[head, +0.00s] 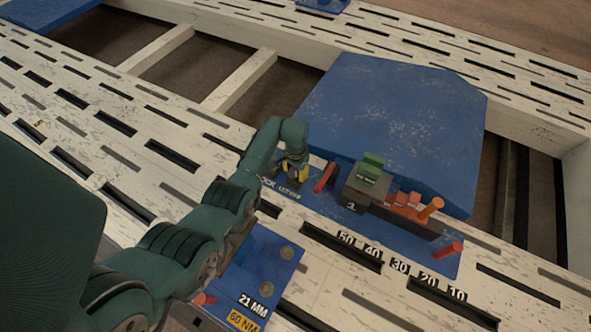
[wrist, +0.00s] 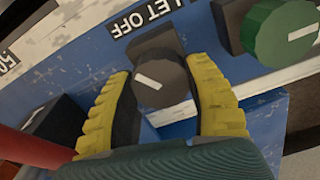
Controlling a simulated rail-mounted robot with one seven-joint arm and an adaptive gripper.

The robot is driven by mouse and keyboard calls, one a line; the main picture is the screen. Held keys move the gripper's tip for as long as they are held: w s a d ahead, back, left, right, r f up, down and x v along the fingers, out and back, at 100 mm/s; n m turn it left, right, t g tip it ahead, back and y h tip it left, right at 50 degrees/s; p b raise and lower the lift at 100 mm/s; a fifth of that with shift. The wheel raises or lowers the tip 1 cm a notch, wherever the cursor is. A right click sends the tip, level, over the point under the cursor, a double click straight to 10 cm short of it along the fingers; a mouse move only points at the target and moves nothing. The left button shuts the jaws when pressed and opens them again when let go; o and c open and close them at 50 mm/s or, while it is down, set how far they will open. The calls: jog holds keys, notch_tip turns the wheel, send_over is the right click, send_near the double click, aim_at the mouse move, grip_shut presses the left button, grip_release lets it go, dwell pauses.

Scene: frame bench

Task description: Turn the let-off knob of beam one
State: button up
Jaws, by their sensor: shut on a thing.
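The let-off knob (wrist: 160,82) is dark grey and round with a white mark that slants slightly down to the right in the wrist view. A black LET OFF label (wrist: 145,16) sits beside it on the blue panel. My gripper (wrist: 166,112) has ribbed yellow fingers, one on each side of the knob, and is shut on it. In the head view my gripper (head: 293,172) is down at the near edge of the blue beam unit (head: 395,120), and I cannot make out the knob there.
A green knob (wrist: 281,32) with a white mark stands close right of my fingers. A red post (head: 325,178) and a dark block marked 1 (head: 352,198) stand right of my gripper in the head view. Orange pieces (head: 408,200) and a number scale (head: 400,266) lie farther right.

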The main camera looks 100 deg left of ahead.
aim_at(296, 172)
jog(key=n+p, duration=0.1)
jog(key=n, duration=0.3)
jog(key=shift+d+n, duration=0.1)
jog(key=shift+n, duration=0.3)
jog(key=n, duration=0.5)
jog(key=shift+f, duration=0.1)
jog(key=o, duration=1.2)
notch_tip(296, 172, up, 12)
